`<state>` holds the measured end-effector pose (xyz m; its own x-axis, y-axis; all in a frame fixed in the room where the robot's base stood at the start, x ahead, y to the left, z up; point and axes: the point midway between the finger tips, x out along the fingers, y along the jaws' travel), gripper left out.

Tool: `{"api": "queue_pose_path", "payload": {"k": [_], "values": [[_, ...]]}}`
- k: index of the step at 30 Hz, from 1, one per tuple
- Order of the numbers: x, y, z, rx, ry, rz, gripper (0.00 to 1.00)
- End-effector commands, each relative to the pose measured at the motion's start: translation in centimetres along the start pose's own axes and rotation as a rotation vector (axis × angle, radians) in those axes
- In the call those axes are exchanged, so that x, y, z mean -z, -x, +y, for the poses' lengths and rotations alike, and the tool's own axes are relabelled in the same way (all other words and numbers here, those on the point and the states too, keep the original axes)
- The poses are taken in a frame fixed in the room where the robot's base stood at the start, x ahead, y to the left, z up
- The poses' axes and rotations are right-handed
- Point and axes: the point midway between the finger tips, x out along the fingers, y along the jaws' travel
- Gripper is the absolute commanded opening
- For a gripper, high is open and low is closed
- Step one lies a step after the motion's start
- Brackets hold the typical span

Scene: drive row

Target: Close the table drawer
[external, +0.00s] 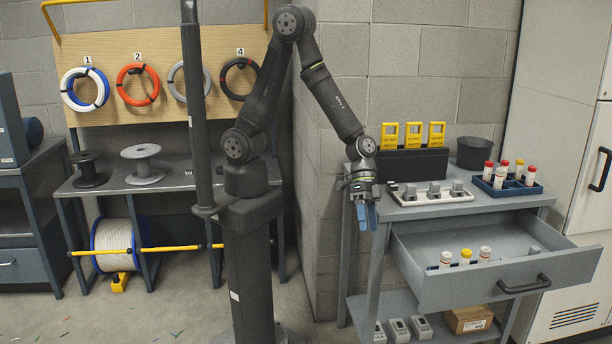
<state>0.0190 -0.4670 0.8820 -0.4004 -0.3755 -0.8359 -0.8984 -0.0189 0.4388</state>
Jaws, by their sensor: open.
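The table drawer (498,279) is pulled well out of the grey table (462,209) at the right. Its dark bar handle (524,284) is on the front panel, near the right end. My gripper (367,217) points down beside the table's left end, with blue fingertips. It is open and empty, left of the drawer and apart from the handle.
On the tabletop are a blue vial rack (507,183), a dark bin (474,153), a tray with grey parts (431,194) and a black holder with yellow tags (412,162). A cardboard box (468,319) sits on the lower shelf. A white cabinet (570,120) stands at the right.

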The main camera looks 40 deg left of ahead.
Motion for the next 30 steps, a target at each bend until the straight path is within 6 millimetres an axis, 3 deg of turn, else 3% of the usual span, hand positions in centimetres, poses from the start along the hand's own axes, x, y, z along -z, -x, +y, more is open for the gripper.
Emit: {"api": "queue_pose_path", "payload": {"k": [1, 8, 9, 14, 23, 30], "values": [[0.0, 0.0, 0.0, 0.000, 0.000, 0.000, 0.47], [0.4, 0.9, 0.5, -0.001, -0.003, 0.003, 0.02], [0.7, 1.5, 0.8, -0.001, -0.003, 0.004, 0.00], [1.8, 4.3, 2.2, 0.000, -0.005, 0.006, 0.00], [5.3, -0.2, 2.2, 0.182, -0.258, 0.120, 0.00], [9.1, -4.3, 3.2, 0.425, -0.569, 0.241, 0.00]]}}
